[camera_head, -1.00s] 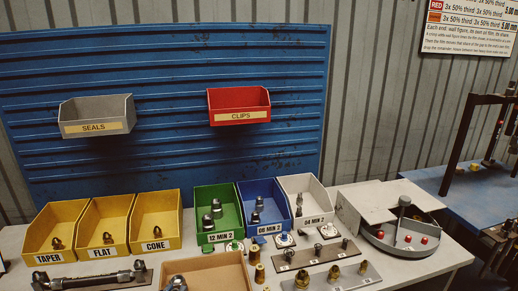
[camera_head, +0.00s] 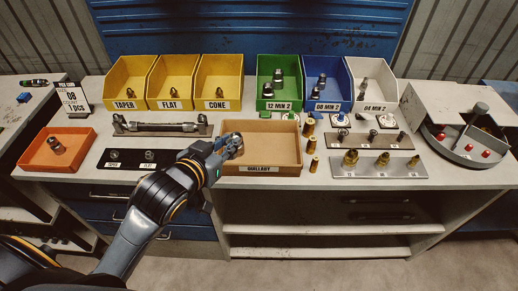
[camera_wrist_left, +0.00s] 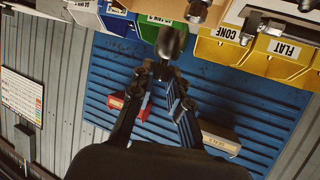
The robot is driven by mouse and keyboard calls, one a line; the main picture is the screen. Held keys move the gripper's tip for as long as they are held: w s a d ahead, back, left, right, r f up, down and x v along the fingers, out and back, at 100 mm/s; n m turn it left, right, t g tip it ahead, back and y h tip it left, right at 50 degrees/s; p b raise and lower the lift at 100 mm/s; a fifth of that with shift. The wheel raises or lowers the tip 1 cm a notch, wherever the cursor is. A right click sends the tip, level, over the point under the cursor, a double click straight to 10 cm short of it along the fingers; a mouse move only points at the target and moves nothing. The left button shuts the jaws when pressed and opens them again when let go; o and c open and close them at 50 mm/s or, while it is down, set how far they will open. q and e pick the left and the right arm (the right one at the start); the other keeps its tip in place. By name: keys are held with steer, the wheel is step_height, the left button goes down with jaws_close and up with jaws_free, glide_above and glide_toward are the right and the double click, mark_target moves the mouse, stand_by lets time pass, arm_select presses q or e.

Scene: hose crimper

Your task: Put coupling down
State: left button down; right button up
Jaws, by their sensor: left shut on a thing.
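My left gripper (camera_head: 228,146) is over the left part of the brown tray (camera_head: 275,152) on the bench. It is shut on a grey metal coupling (camera_wrist_left: 172,42), which shows between the fingertips (camera_wrist_left: 164,76) in the left wrist view. In the head view the coupling is small and partly hidden by the fingers. I cannot tell whether it touches the tray floor. The right part of the tray looks empty. My right gripper is not in view.
Yellow bins (camera_head: 175,82) stand behind, with green (camera_head: 280,104), blue (camera_head: 320,104) and white (camera_head: 374,106) bins to their right. An orange tray (camera_head: 58,150) holds one fitting. Brass fittings (camera_head: 310,145) stand right of the brown tray. A round fixture (camera_head: 465,140) is at the right.

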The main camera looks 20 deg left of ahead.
arm_select(q)
steer(key=f+x, duration=0.1)
steer(key=x, duration=0.4)
steer(key=s+d+f+p+x, duration=0.1)
steer(key=x, duration=0.4)
steer(key=f+x, duration=0.1)
steer(key=x, duration=0.4)
steer(key=shift+s+d+p, duration=0.15)
steer(key=shift+d+p, duration=0.15)
steer(key=f+p, duration=0.1)
steer(key=f, duration=0.1)
steer(key=shift+w+d+f+p, duration=0.1)
steer(key=shift+w+f+p, duration=0.25)
steer(key=shift+f, duration=0.4)
steer(key=shift+f, duration=0.3)
steer(key=c, duration=1.3)
jaws_free()
steer(key=shift+r, duration=0.1)
